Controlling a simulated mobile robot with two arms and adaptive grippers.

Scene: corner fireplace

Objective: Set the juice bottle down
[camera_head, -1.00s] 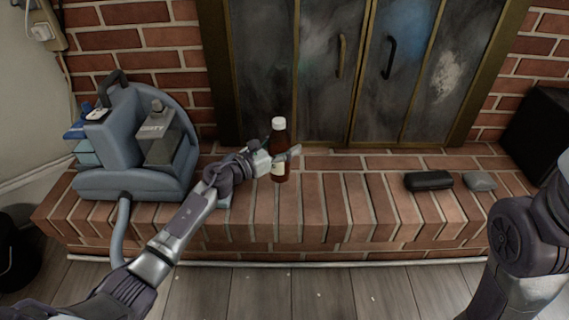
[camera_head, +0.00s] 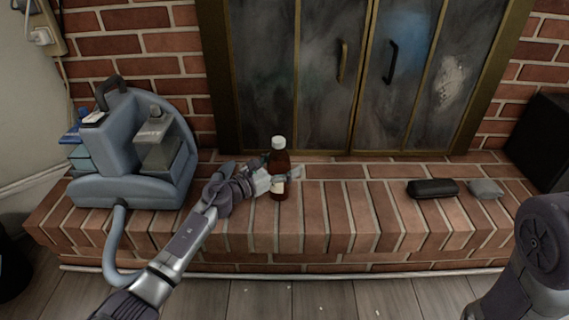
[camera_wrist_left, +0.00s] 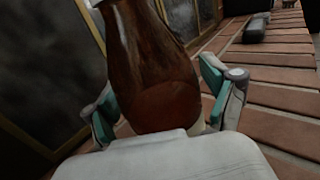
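The juice bottle (camera_head: 279,166) is dark brown with a white cap and a pale label. It is upright over the brick hearth (camera_head: 345,215), in front of the fireplace doors. Whether its base touches the bricks is hard to tell. My left gripper (camera_head: 281,174) reaches in from the left, with its fingers on both sides of the lower part of the bottle. In the left wrist view the bottle (camera_wrist_left: 155,70) fills the space between the teal-padded fingers, and its base is hidden behind the gripper body. My right gripper is out of view; only part of my right arm shows.
A blue-grey cleaning machine (camera_head: 125,185) with a hose stands on the hearth at left. A black case (camera_head: 432,188) and a small grey item (camera_head: 485,188) lie at right. A black box (camera_head: 540,140) stands far right. The bricks between bottle and case are clear.

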